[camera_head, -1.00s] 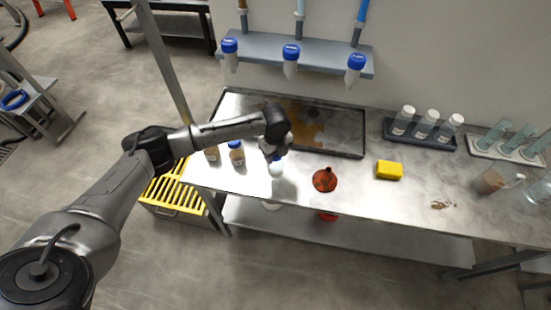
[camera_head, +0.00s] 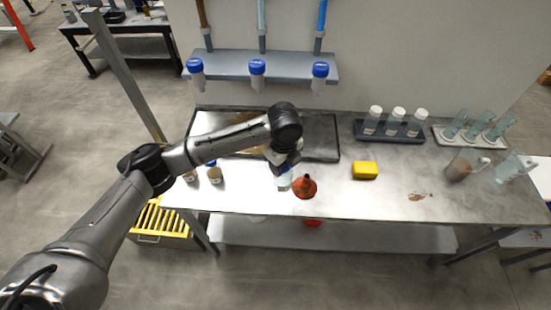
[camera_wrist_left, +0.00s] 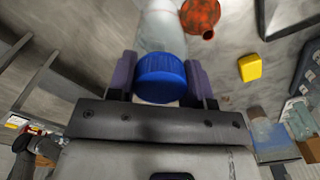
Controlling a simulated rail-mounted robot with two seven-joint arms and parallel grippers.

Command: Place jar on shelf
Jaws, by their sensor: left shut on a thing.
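My left gripper (camera_head: 284,168) is shut on a blue-capped jar (camera_head: 284,182), a pale translucent one. In the head view it is over the front of the metal table, just left of the red funnel (camera_head: 305,187). In the left wrist view the jar's blue cap (camera_wrist_left: 161,78) sits between the two fingers, with the clear body beyond. I cannot tell whether the jar touches the table. My right gripper is not in view.
Two brown-filled jars (camera_head: 215,174) stand left of my gripper. A dark tray (camera_head: 322,140) lies behind it. A yellow sponge (camera_head: 365,170), a rack of white-capped tubes (camera_head: 393,130) and glass beakers (camera_head: 458,168) are to the right. A lower shelf (camera_head: 380,238) runs under the table.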

